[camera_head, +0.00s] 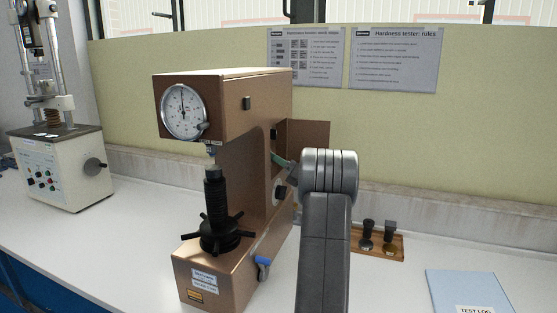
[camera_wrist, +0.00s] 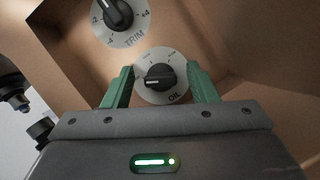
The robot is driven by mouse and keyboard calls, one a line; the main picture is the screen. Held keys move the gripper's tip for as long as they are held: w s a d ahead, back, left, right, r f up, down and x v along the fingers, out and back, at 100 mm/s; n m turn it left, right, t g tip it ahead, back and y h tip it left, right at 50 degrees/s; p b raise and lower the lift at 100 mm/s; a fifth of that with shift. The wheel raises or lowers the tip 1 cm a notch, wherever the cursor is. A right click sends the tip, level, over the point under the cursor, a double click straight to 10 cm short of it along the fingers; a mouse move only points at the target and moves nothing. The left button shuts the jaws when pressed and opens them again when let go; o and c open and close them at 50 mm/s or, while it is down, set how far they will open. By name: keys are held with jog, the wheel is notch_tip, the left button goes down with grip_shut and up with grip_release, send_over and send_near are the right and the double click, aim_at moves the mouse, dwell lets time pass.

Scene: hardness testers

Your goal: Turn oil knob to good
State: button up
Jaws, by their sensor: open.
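The oil knob (camera_wrist: 160,77) is a black knob on a round pale dial marked OIL, in the middle of the wrist view. Its white pointer line points left. The dial's small position words are too small to read. My gripper (camera_wrist: 162,80) is open, with one green finger on each side of the oil knob, and both fingers look apart from it. In the head view, the brown hardness tester (camera_head: 225,180) stands on the bench, and my grey arm (camera_head: 328,200) reaches to its right side. The oil knob is hidden there behind the arm.
A TRIM knob (camera_wrist: 118,14) sits just above and left of the oil knob. The tester's opened side panel (camera_head: 308,132) sticks out behind my gripper. A wooden tray (camera_head: 398,250) with two dark pieces and a blue test log (camera_head: 468,292) lie to the right.

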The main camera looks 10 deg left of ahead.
jog(key=c, duration=1)
jog(key=shift+f+m+b, duration=0.1)
jog(key=shift+m+b, duration=0.3)
jog(key=shift+b, duration=0.15)
jog(key=shift+m+t+h+b, duration=0.4)
jog(key=shift+m+b, duration=0.3)
jog(key=shift+m, duration=0.1)
jog(key=m, duration=0.2)
jog(key=m+h+b, duration=0.1)
jog(key=m, duration=0.1)
jog(key=shift+t+h, duration=0.3)
jog(key=shift+t, duration=0.1)
jog(key=m+p, duration=0.1)
jog(key=m, duration=0.1)
jog(key=m+h+p, duration=0.1)
jog(key=m, duration=0.1)
jog(key=shift+r+m+h, duration=0.3)
jog(key=shift+r+m, duration=0.05)
jog(key=shift+m, duration=0.05)
jog(key=shift+f+m+h+p, duration=0.15)
jog(key=shift+m+h+p, duration=0.35)
jog(key=shift+m+p, duration=0.7)
jog(key=shift+f, duration=0.1)
